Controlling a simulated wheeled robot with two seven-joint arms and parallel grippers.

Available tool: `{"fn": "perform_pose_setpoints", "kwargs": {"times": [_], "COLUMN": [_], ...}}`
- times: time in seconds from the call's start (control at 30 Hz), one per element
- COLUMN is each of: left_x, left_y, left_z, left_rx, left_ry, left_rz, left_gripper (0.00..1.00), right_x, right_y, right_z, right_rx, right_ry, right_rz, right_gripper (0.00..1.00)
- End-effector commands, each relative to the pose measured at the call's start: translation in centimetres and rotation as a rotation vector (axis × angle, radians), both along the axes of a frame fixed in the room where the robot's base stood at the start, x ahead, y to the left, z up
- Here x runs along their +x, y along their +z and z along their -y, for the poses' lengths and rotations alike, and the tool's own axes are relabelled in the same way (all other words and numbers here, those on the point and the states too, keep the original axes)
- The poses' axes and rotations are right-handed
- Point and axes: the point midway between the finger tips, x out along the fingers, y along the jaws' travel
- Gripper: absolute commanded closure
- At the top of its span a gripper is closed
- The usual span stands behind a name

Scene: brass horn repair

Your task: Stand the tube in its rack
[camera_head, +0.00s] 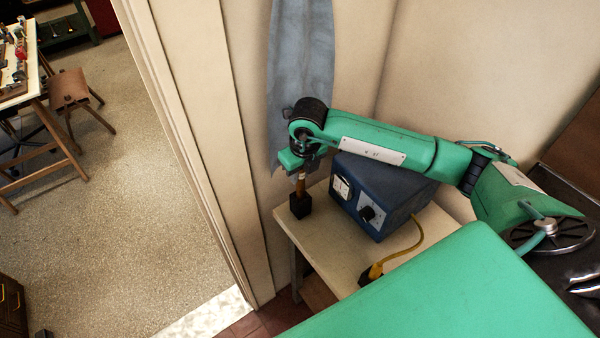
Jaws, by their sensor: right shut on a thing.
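The tube looks upright. A small dark block (300,206), which looks like the rack, stands on the table directly below the tube. The tube's lower end meets the top of the block in the picture. I cannot tell whether it sits inside it or in front of it. My left gripper is not in view.
A blue box with a dial and gauge (378,196) stands right of the dark block on the cream table (330,248). A yellow cable (402,250) runs from it to a yellow-black plug (371,273). A blue-grey cloth (300,75) hangs behind my gripper. A doorway opens left.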

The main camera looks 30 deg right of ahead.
Motion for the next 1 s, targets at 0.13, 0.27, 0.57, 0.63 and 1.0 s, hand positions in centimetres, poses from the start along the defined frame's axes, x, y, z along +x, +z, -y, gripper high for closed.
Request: {"fn": "perform_pose_setpoints", "kwargs": {"times": [0.13,0.27,0.57,0.63,1.0], "left_x": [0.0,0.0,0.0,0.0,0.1], "left_y": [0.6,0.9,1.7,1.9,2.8], "left_z": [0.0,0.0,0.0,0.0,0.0], "left_rx": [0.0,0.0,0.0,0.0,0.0], "left_ry": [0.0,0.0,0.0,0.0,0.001], "left_rz": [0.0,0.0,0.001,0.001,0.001], "left_gripper": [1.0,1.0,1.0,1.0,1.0], "right_x": [0.0,0.0,0.0,0.0,0.1], "right_y": [1.2,1.9,3.7,4.2,6.4], "right_z": [0.0,0.0,0.0,0.0,0.0], "right_rx": [0.0,-0.001,-0.001,-0.001,-0.001], "right_ry": [0.0,0.0,-0.001,-0.001,0.0], "right_rz": [0.001,0.001,0.002,0.001,0.003], "right_gripper": [1.0,1.0,1.0,1.0,1.0]}}
